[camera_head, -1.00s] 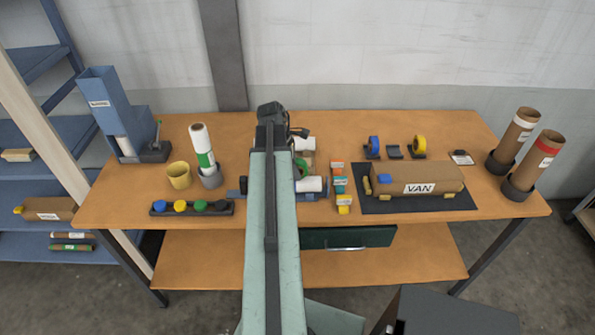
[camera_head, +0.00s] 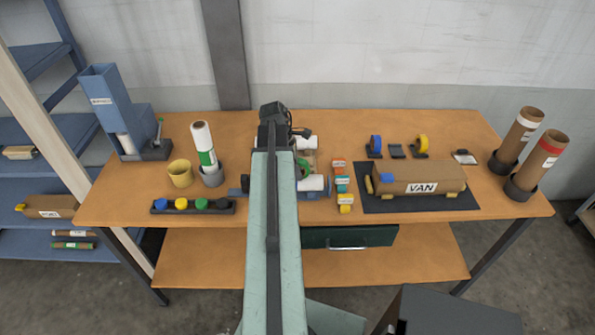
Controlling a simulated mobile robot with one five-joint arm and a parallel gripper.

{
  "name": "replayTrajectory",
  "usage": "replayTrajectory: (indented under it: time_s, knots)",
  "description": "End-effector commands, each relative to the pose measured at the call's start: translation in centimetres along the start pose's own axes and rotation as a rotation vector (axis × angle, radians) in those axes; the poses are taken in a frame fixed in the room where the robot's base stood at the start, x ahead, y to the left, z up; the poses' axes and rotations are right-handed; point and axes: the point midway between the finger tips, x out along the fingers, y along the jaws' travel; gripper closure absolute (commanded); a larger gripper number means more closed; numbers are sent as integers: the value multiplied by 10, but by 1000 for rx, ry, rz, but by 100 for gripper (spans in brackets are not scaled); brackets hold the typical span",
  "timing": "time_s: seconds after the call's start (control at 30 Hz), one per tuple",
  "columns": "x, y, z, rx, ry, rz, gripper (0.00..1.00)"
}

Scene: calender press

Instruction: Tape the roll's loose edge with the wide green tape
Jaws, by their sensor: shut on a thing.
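The green tape (camera_head: 303,168) shows as a green ring just right of my arm, close above or against the roll; whether it touches cannot be told. The white roll (camera_head: 314,183) lies on its side on a blue cradle (camera_head: 311,195), its left part hidden behind my arm. The roll's loose edge cannot be made out. My gripper (camera_head: 290,165) is at the far end of my arm, over the roll. Its fingertips are mostly hidden by the arm, and it is shut on the green tape.
Behind the roll lies another white cylinder (camera_head: 307,143). Small labelled boxes (camera_head: 342,185) stand close to the right. A brown VAN parcel (camera_head: 420,178) lies on a dark mat.

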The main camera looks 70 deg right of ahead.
Motion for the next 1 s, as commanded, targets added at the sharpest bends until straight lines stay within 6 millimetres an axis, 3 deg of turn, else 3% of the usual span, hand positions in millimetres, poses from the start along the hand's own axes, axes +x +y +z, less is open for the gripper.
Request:
replayTrajectory:
  time_s: [1.0]
  knots:
    - [6, 0, 17, 2, 0, -1, 100]
